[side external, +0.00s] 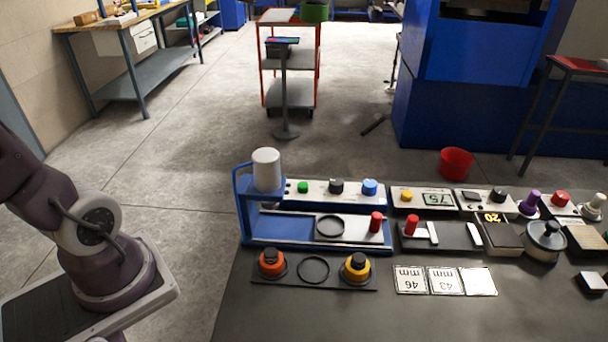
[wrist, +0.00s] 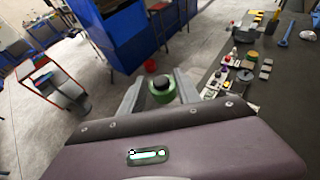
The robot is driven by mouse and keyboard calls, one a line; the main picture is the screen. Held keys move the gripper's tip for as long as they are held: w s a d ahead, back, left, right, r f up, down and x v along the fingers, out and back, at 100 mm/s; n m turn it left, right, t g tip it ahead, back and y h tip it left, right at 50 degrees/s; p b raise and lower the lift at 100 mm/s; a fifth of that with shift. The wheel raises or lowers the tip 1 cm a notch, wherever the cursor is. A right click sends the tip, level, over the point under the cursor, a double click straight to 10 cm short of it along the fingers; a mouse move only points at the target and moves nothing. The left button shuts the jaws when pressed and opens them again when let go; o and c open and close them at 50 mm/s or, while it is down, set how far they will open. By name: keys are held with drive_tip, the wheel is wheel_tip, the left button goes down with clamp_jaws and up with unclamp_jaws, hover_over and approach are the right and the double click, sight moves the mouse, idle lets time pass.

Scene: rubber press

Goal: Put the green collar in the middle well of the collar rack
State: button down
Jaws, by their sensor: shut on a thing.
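The collar rack (side external: 343,284) is a dark strip at the front of the table in the side external view. An orange collar (side external: 271,264) with a black top sits in its left well, and a yellow collar (side external: 355,268) with a black top sits in its right well. The middle well (side external: 313,270) is an empty ring. In the wrist view my gripper (wrist: 161,88) is shut on the green collar (wrist: 162,98), which has a black top and sits between the two fingers. My gripper is outside the side external view, so its distance from the rack cannot be told.
A blue press frame (side external: 262,241) with a white cylinder (side external: 266,169) stands behind the rack. White label cards (side external: 444,281) lie to the rack's right. Control panels and a silver lidded pot (side external: 544,241) fill the right. The table front is bare.

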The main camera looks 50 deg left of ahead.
drive_tip(key=shift+s+a+r, duration=0.2)
drive_tip(key=shift+s+r, duration=0.05)
drive_tip(key=w+d+f+m+g+h, duration=0.4)
drive_tip(key=w+d+f+m+h, duration=0.15)
drive_tip(key=d+f, duration=0.45)
drive_tip(key=w+d+f+m+g+h, duration=0.35)
drive_tip(key=d+f+m+h, duration=0.35)
drive_tip(key=d, duration=0.6)
drive_tip(key=s+d+f+m+g, duration=0.4)
drive_tip(key=d+f+m+g, duration=0.3)
drive_tip(key=d+f, duration=0.65)
drive_tip(key=shift+n+g+h, duration=0.25)
drive_tip(key=shift+n+g, duration=0.1)
drive_tip(key=f, duration=0.3)
drive_tip(key=d+f, duration=0.1)
drive_tip(key=f, duration=0.5)
drive_tip(key=shift+s+d+f, duration=0.15)
drive_tip(key=shift+s+d, duration=0.1)
drive_tip(key=shift+s, duration=0.1)
drive_tip(key=c, duration=0.9)
unclamp_jaws()
drive_tip(key=shift+o, duration=0.2)
